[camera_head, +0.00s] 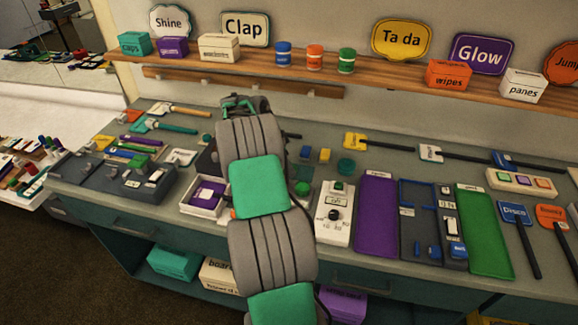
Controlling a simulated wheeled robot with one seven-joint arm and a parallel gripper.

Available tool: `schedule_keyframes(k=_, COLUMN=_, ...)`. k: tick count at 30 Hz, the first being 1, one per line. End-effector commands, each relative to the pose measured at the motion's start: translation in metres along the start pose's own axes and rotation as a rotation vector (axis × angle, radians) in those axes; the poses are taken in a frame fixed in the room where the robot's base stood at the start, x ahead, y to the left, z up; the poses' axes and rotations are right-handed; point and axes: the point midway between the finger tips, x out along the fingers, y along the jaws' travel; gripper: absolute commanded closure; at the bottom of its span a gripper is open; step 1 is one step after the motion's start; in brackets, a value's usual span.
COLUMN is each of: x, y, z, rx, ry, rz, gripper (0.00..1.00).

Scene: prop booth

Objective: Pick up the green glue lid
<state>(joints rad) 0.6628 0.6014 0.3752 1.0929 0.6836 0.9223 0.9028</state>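My arm reaches up across the middle of the counter, and its far end, with my gripper (238,101), is close to the back wall below the shelf. The fingers are too small and hidden to tell whether they are open or hold anything. A dark green round lid-like piece (346,167) lies on the counter right of my arm. A brighter green round piece (302,188) is nearer, beside the arm. I cannot tell which of them is the glue lid. A green jar (346,61) stands on the shelf.
A white control box (335,214), purple tray (376,216) and green tray (484,232) fill the counter right of my arm. A white box (205,196) is close on its left. The wooden shelf (380,72) overhangs the back, carrying signs, boxes and jars.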

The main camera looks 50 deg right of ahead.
Motion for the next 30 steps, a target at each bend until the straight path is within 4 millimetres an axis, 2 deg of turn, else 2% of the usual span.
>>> schedule_keyframes(k=3, x=0.0099, y=-0.0008, z=-0.0007, rx=0.001, ry=0.000, rz=-0.003, gripper=0.26)
schedule_keyframes(k=9, x=0.0114, y=-0.0010, z=0.0001, rx=0.000, ry=0.000, rz=-0.004, gripper=0.27)
schedule_keyframes(k=30, x=0.0109, y=-0.0010, z=0.0001, rx=-0.001, ry=0.000, rz=-0.004, gripper=0.84)
